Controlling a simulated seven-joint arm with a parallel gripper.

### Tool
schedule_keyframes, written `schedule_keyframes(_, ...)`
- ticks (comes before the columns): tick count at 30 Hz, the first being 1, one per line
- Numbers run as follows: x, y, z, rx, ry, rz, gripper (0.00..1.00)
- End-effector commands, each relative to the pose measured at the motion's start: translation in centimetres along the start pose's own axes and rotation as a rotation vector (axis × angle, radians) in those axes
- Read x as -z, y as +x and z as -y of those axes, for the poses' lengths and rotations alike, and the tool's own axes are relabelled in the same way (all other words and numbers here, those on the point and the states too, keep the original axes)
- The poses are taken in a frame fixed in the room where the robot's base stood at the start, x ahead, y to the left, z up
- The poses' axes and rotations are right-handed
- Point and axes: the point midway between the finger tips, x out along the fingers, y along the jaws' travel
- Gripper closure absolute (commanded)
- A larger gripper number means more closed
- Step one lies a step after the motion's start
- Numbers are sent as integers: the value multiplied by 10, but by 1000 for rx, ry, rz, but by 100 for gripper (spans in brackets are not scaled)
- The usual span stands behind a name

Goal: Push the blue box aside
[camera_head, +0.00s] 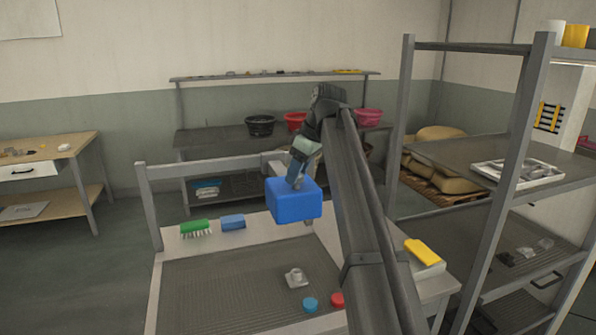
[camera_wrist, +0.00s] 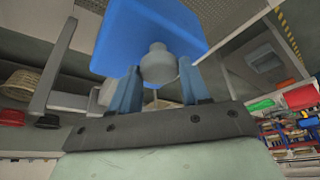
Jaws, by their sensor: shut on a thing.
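The blue box (camera_head: 294,203) is a bright blue block near the far edge of the bench, in the middle of the head view. My gripper (camera_head: 297,178) reaches to it from above and behind. In the wrist view the blue box (camera_wrist: 145,38) fills the top middle. A round grey knob (camera_wrist: 158,64) on its face sits between the two fingers of my gripper (camera_wrist: 158,85), which are shut on it. The box looks raised above the bench top, but the head view does not show its underside clearly.
The bench (camera_head: 200,246) has a ribbed recessed surface. On it are a green brush (camera_head: 195,227), a smaller blue block (camera_head: 232,222), a small metal part (camera_head: 295,278), a blue cap (camera_head: 310,304) and a red cap (camera_head: 337,299). A yellow-topped block (camera_head: 424,252) lies right. Shelving stands at right.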

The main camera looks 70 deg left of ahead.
Motion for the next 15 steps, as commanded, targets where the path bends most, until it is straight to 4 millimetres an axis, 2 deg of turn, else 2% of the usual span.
schedule_keyframes(1, 0, 0, 0, 0, 0, 0, 70)
schedule_keyframes(10, 0, 0, 0, 0, 0, 0, 98)
schedule_keyframes(15, 0, 0, 0, 0, 0, 0, 100)
